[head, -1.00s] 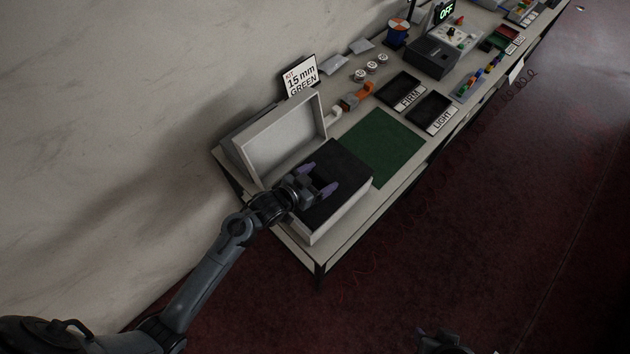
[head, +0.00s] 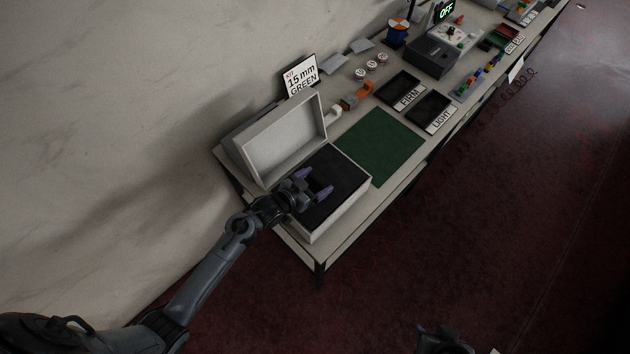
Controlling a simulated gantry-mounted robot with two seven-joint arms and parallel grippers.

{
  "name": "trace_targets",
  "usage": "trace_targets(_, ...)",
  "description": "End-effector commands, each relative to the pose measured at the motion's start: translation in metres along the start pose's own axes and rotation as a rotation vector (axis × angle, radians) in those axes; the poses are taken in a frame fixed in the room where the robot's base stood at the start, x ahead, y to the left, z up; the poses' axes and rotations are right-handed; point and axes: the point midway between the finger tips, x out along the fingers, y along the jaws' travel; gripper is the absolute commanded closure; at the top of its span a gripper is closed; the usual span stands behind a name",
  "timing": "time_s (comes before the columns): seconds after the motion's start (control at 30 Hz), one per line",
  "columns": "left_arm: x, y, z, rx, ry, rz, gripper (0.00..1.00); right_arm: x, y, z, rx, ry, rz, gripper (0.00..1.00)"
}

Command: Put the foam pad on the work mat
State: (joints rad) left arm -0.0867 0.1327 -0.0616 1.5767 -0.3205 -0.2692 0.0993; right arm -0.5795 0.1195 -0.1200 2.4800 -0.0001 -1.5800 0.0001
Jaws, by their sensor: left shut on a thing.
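The dark foam pad (head: 345,170) lies in the base of an open light-grey case (head: 345,212) at the near end of the table, with the pale rim showing around it. My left gripper (head: 318,184) is over the case, its two purple fingers shut on the foam pad. The grip itself is hard to make out, dark on dark. The green work mat (head: 380,147) lies flat and bare on the table, just right of the case. My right gripper (head: 443,341) is partly in view at the bottom edge, away from the table; its fingers are unclear.
The case's raised lid (head: 285,140) stands on the wall side. Behind it is a sign (head: 301,76) reading 15 mm GREEN. Black trays marked FIRM (head: 400,87) and LIGHT (head: 432,110) lie beyond the mat. An orange dispenser (head: 357,95) sits near the mat's far corner.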

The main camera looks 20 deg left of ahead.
Motion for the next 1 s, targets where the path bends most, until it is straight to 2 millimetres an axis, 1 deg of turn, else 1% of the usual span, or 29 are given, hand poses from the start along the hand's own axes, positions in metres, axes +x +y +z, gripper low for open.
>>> trace_targets(0.07, 0.001, 0.0, 0.003, 0.0, 0.0, 0.0, 0.45, 0.002, 0.0, 0.001, 0.0, 0.0, 0.0, 0.57)
trace_targets(0.1, 0.001, 0.0, 0.003, 0.0, 0.0, 0.0, 0.13, 0.001, 0.0, 0.001, 0.0, 0.0, 0.0, 0.57)
trace_targets(0.2, 0.001, 0.0, 0.002, 0.0, 0.0, 0.0, 0.0, 0.001, 0.0, 0.001, 0.0, 0.0, 0.0, 0.57)
trace_targets(0.43, 0.001, 0.0, 0.003, 0.0, 0.0, 0.0, 0.0, 0.002, 0.0, 0.001, 0.0, 0.0, 0.0, 0.57)
trace_targets(0.6, 0.002, 0.0, 0.005, 0.0, 0.0, 0.0, 0.0, 0.011, 0.0, 0.004, 0.0, 0.0, 0.0, 0.57)
trace_targets(0.77, -0.022, 0.001, 0.004, 0.002, -0.001, 0.001, 0.0, 0.009, 0.0, 0.003, -0.001, -0.002, 0.001, 0.57)
trace_targets(0.93, -0.051, 0.004, 0.008, 0.002, -0.003, 0.001, 0.0, 0.015, -0.001, 0.005, -0.001, 0.0, 0.0, 0.57)
trace_targets(1.0, -0.064, 0.004, 0.007, 0.001, -0.003, 0.0, 0.0, 0.014, -0.001, 0.005, -0.001, -0.001, 0.0, 0.57)
